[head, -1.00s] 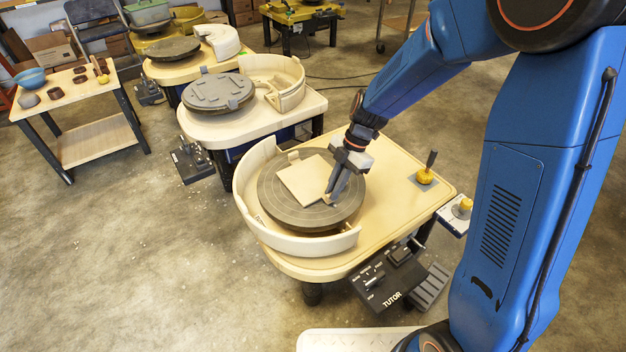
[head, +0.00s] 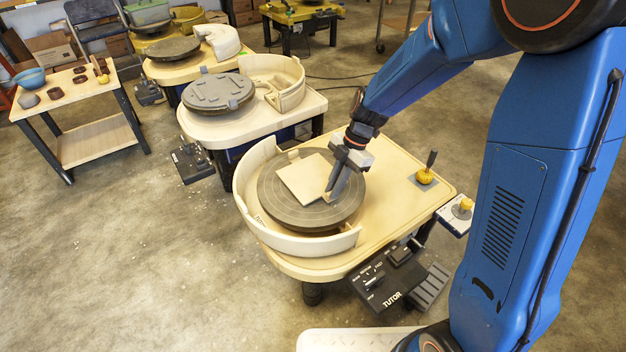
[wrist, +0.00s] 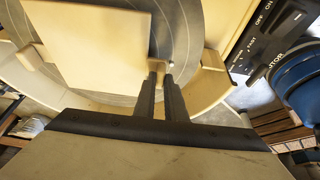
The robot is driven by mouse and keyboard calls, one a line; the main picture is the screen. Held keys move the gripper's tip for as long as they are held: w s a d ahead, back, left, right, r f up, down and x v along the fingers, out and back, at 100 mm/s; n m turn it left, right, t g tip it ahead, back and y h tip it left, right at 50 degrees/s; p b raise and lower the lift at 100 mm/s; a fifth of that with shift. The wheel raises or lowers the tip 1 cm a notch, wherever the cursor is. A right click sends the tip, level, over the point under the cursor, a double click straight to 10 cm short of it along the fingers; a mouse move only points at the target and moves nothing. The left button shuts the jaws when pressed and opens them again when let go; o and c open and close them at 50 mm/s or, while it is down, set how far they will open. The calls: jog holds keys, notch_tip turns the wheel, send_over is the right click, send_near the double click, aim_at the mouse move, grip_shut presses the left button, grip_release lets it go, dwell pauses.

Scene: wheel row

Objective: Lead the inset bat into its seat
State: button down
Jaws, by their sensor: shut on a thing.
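The inset bat is a square, pale tan board (head: 304,178) on the round dark grey wheel head (head: 340,215). My gripper (head: 329,197) is at the board's right corner, with its fingers pointing down. In the wrist view my gripper (wrist: 160,72) is shut on a small part at one corner of the bat (wrist: 90,45). The wheel head (wrist: 185,40) shows beside the board with thin rings on it. I cannot tell whether the board lies flush in the seat, as the seat's edges are covered by it.
A cream splash pan wall (head: 300,243) curves around the front and left of the wheel head. A black TUTOR control box (head: 388,281) hangs at the front. Other wheels (head: 215,95) stand behind.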

jog(key=shift+r, duration=2.7)
jog(key=shift+d, duration=0.1)
